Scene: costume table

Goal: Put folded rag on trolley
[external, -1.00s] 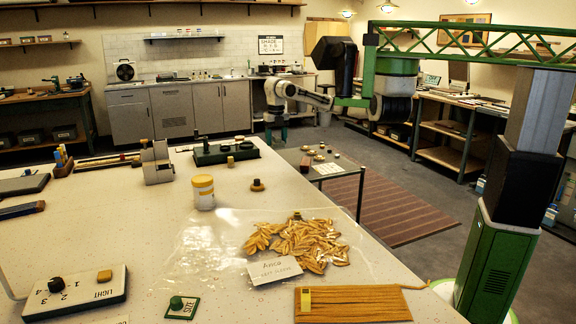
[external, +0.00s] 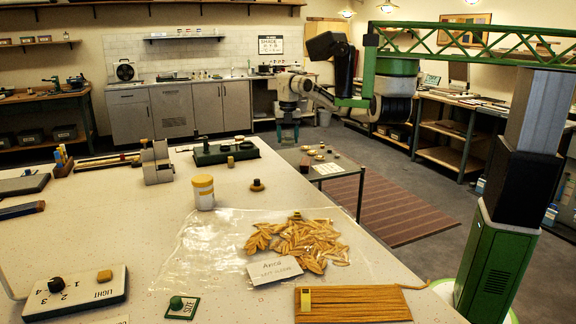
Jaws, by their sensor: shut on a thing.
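I cannot make out the folded rag. A flat ribbed ochre bundle (external: 365,304) with a yellow tag lies at the worktable's front right; I cannot tell whether it is cloth.
The large worktable (external: 110,220) fills the foreground. Golden leaves (external: 300,241) lie on clear film there, near a yellow-lidded jar (external: 203,192). A striped rug (external: 400,210) lies on open floor.

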